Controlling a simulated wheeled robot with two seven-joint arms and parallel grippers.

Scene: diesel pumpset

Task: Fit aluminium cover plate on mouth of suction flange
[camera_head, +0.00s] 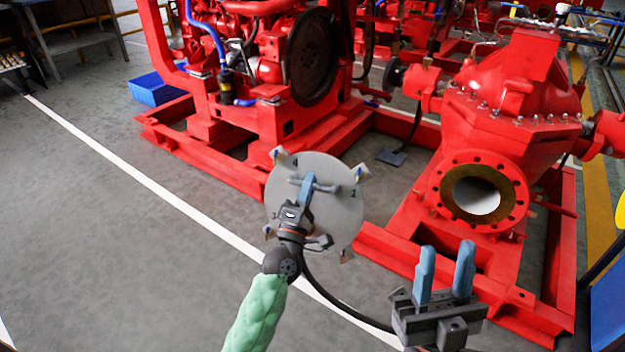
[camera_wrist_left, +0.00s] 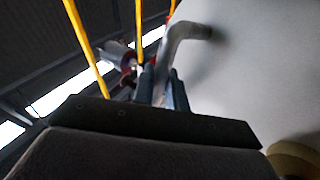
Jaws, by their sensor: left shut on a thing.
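The aluminium cover plate (camera_head: 340,215) is a grey disc with a bar handle and several small clips around its rim. My left gripper (camera_head: 307,186) is shut on the plate's handle and holds the plate upright in the air. In the left wrist view the plate (camera_wrist_left: 262,70) fills the right side, and its handle (camera_wrist_left: 188,32) runs to the fingers (camera_wrist_left: 162,90). The suction flange (camera_head: 478,193) is a red ring with bolt holes and an open round mouth, right of the plate and apart from it. My right gripper (camera_head: 444,272) is open and empty below the flange.
The red pump casing (camera_head: 520,90) rises above the flange on a red base frame (camera_head: 400,255). The red diesel engine (camera_head: 265,60) stands behind the plate. A blue box (camera_head: 155,90) is at the back left. The grey floor at left is clear.

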